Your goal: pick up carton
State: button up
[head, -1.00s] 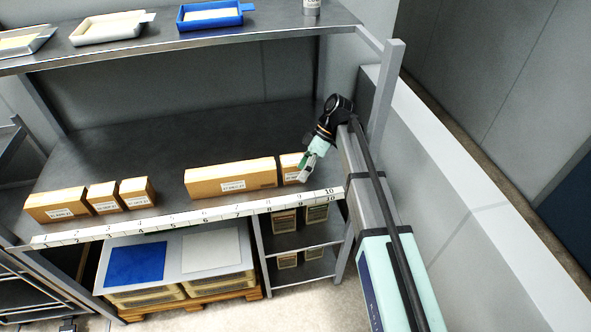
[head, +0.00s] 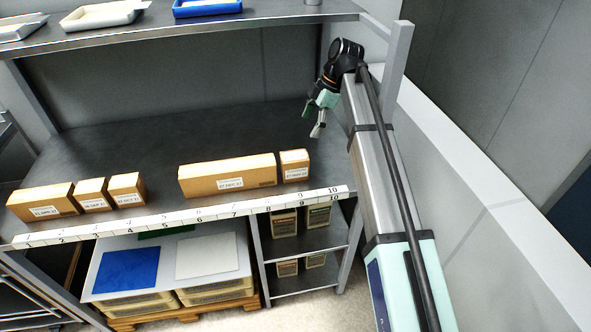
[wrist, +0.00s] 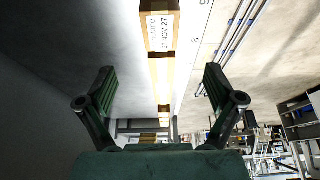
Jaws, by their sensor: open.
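Several tan cardboard cartons with white date labels stand in a row along the front of the grey shelf (head: 150,160). A small carton (head: 294,172) is at the right end, beside a long carton (head: 228,178). Three smaller cartons stand at the left: a wider one (head: 42,203), a middle one (head: 91,194) and another (head: 127,189). My gripper (head: 316,132) is open and empty, above and right of the right-end carton, apart from it. In the wrist view, a labelled carton (wrist: 160,30) is at the top, ahead of my open fingers (wrist: 158,85).
A numbered strip (head: 200,214) runs along the shelf's front edge. An upper shelf (head: 260,27) holds trays, including a blue one (head: 208,8). A grey post (head: 392,80) stands right of my gripper. The shelf behind the cartons is clear.

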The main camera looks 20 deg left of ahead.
aim_at(295, 156)
jog(key=p+x, duration=0.3)
jog(key=x, duration=0.8)
jog(key=shift+p+x, duration=1.2)
jog(key=shift+x, duration=1.4)
jog(key=c, duration=1.3)
